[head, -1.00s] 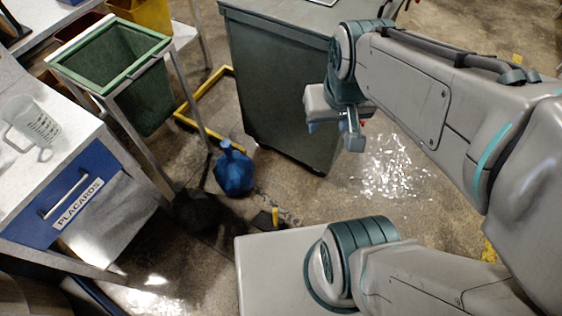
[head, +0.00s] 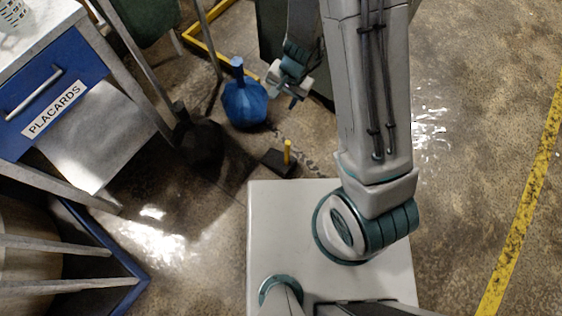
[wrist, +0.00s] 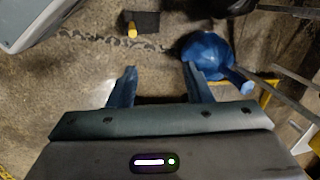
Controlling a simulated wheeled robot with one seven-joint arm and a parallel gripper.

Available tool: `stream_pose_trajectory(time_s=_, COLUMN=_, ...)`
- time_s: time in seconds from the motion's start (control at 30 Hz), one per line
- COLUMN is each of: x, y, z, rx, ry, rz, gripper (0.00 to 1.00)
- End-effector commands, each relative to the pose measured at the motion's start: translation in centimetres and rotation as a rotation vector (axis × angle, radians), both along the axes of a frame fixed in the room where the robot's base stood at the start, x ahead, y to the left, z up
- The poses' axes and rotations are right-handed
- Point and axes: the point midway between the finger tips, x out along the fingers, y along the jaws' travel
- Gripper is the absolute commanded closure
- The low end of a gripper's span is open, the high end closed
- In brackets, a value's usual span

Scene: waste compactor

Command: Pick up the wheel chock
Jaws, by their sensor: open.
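The wheel chock (head: 275,163) is a small dark block with an upright yellow handle. It lies on the floor just beyond the pale box-shaped part of my base in the head view. In the wrist view the chock (wrist: 146,19) is near the top edge, beyond the fingertips and a little left of the gap between them. My gripper (head: 287,88) is open and empty. It hangs above and apart from the chock, to the right of the blue bag in the head view. Both blue fingers of my gripper (wrist: 159,70) show spread apart in the wrist view.
A tied blue bag (head: 245,104) and a black bag (head: 198,147) lie on the floor left of the chock. A placards drawer cabinet (head: 70,78) stands at left. Yellow framing (head: 203,48) lies behind. Open floor extends right, with a yellow line (head: 525,200).

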Motion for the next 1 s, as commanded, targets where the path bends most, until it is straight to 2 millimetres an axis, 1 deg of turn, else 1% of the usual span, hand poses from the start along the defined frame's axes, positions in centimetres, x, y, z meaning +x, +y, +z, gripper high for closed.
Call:
stream_pose_trajectory(time_s=0.03, x=-0.3, y=0.0, z=-4.3, rx=-0.029, ry=0.021, rz=-0.023, gripper=0.55)
stream_pose_trajectory(time_s=0.1, x=-0.4, y=-0.1, z=-7.9, rx=-0.066, ry=0.034, rz=-0.060, gripper=0.55)
stream_pose_trajectory(time_s=0.2, x=-0.8, y=-0.6, z=-12.0, rx=-0.120, ry=0.047, rz=-0.105, gripper=0.55)
stream_pose_trajectory(time_s=0.3, x=-1.1, y=-1.0, z=-14.7, rx=-0.160, ry=0.052, rz=-0.133, gripper=0.55)
stream_pose_trajectory(time_s=0.57, x=-1.4, y=-1.6, z=-18.1, rx=-0.196, ry=0.057, rz=-0.161, gripper=0.55)
stream_pose_trajectory(time_s=0.7, x=-1.4, y=-1.6, z=-20.6, rx=-0.195, ry=0.058, rz=-0.162, gripper=0.55)
stream_pose_trajectory(time_s=0.83, x=-1.4, y=-1.6, z=-22.8, rx=-0.194, ry=0.058, rz=-0.160, gripper=0.55)
stream_pose_trajectory(time_s=1.0, x=-1.3, y=-1.5, z=-24.6, rx=-0.193, ry=0.057, rz=-0.159, gripper=0.55)
